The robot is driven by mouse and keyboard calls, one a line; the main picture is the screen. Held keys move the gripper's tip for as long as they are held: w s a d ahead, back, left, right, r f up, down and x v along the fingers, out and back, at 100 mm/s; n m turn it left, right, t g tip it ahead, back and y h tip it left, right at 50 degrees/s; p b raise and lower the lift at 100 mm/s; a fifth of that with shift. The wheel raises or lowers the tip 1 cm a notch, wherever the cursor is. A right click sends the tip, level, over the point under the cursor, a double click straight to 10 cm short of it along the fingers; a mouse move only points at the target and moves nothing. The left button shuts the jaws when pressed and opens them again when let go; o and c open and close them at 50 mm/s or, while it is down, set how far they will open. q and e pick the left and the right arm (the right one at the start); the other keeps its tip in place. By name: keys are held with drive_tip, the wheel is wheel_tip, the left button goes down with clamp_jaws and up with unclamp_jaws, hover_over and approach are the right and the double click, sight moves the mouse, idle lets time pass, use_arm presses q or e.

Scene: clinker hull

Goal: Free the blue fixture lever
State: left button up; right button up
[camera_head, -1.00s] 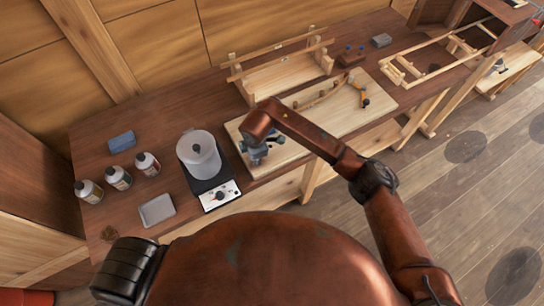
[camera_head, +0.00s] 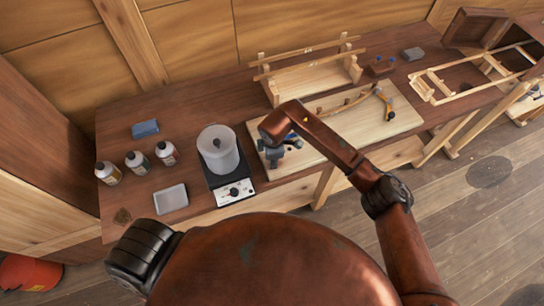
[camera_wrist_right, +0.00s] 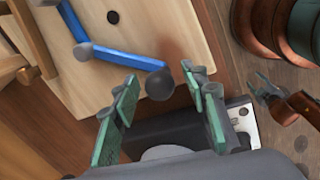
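The blue lever (camera_wrist_right: 125,57) lies over the pale board in the right wrist view, bent at a grey joint, with a dark ball knob (camera_wrist_right: 160,86) at its near end. My right gripper (camera_wrist_right: 161,88) is open, its green-padded fingers on either side of the knob in that view. I cannot tell whether they are level with it or touch it. In the head view my right gripper (camera_head: 273,158) is over the left end of the board (camera_head: 395,122), partly hidden by my arm. My left gripper (camera_wrist_right: 259,85) shows small at the right of the wrist view, fingers apart.
Several bottles (camera_head: 136,162), a grey tray (camera_head: 171,199) and a blue block (camera_head: 145,129) are farther left. A wooden rack (camera_head: 310,77) stands behind the board.

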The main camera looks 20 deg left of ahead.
drive_tip(key=shift+r, duration=0.1)
use_arm(q)
drive_tip(key=shift+s, duration=0.25)
use_arm(e)
wheel_tip(320, 180, up, 12)
drive_tip(key=s+d, duration=0.1)
drive_tip(key=s, duration=0.1)
drive_tip(key=shift+d+f, duration=0.15)
drive_tip(key=shift+f, duration=0.05)
idle(0.4)
